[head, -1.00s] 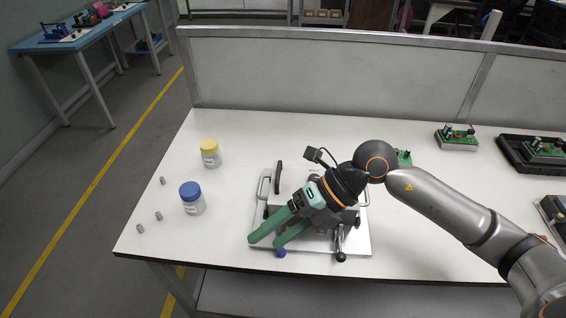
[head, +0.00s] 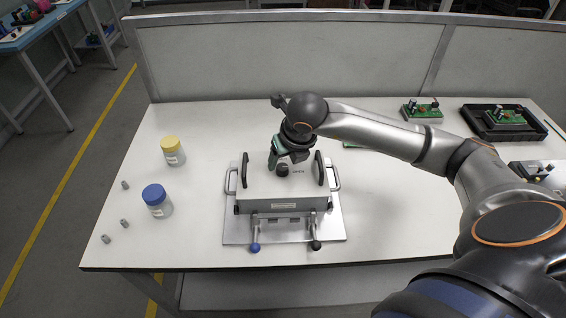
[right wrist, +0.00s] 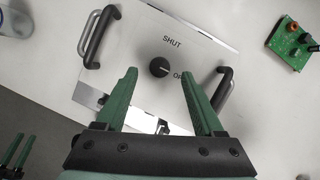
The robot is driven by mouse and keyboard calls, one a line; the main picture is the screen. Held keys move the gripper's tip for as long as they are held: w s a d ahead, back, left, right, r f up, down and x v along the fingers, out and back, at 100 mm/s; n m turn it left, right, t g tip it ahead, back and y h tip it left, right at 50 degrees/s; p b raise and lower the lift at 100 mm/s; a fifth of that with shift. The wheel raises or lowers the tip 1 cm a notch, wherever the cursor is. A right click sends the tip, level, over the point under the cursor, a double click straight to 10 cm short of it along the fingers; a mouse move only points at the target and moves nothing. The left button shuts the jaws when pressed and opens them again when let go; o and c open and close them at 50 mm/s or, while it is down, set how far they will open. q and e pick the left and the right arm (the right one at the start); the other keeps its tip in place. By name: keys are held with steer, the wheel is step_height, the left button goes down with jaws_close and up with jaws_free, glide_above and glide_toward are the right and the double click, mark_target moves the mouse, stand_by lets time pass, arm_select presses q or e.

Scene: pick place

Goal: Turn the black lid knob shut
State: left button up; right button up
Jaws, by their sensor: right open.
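The black lid knob (head: 282,170) stands on the white lid (head: 262,186) of a metal box in the head view. In the right wrist view the knob (right wrist: 159,67) sits between the printed words SHUT and OP..., the second partly hidden by a finger. A small light mark on the knob appears on its OP side. My right gripper (right wrist: 160,74) is open, its green fingers apart on either side of the knob in the picture; I cannot tell their height above the lid. My left gripper (right wrist: 18,150) shows only in the right wrist view, fingers apart.
Black handles (head: 245,170) rise at both lid sides. Levers with a blue ball (head: 255,247) and a black ball (head: 315,245) stick out in front. A yellow-lidded jar (head: 173,152) and a blue-lidded jar (head: 157,203) stand left. Circuit boards (head: 421,110) lie right.

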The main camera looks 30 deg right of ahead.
mark_target(283, 167)
steer(key=shift+x, duration=1.75)
jaws_close()
